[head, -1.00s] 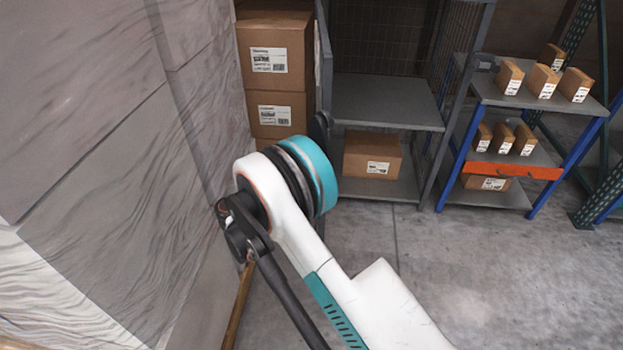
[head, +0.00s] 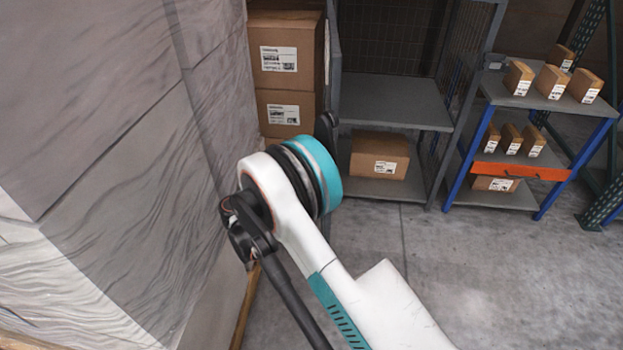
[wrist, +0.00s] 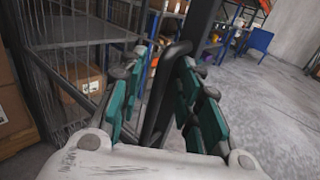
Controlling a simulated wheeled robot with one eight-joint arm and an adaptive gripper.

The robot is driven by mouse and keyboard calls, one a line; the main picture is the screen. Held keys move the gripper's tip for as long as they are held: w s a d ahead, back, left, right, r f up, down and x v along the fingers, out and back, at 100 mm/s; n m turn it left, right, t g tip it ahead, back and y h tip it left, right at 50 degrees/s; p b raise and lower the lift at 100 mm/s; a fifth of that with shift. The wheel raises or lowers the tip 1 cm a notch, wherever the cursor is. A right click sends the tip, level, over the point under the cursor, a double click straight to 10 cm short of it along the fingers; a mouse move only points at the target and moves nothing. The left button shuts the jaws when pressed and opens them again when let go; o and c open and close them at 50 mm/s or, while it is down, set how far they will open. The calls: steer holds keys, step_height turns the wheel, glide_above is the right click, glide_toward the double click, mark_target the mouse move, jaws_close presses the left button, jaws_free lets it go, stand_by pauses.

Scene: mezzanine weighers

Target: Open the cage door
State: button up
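The grey cage (head: 398,103) stands at the back middle of the head view. Its front shows no mesh across the shelf. A narrow grey upright (head: 334,60) at its left looks like the door seen edge-on. A black handle (head: 328,128) shows beside my arm, below this upright. In the wrist view the black looped handle (wrist: 157,105) stands between the two teal-padded fingers of my gripper (wrist: 166,68). The fingers look spread on both sides of it; contact is not clear. The fingers are hidden behind my arm in the head view.
A wrapped pallet load (head: 110,130) fills the left, close to my arm. Stacked cartons (head: 285,60) stand between it and the cage. A carton (head: 379,155) sits low in the cage. A blue-legged shelf (head: 550,98) stands right. The floor (head: 450,270) in front is clear.

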steer(key=shift+a, duration=0.1)
steer(key=v, duration=0.7)
steer(key=shift+s, duration=0.15)
steer(key=shift+a, duration=0.15)
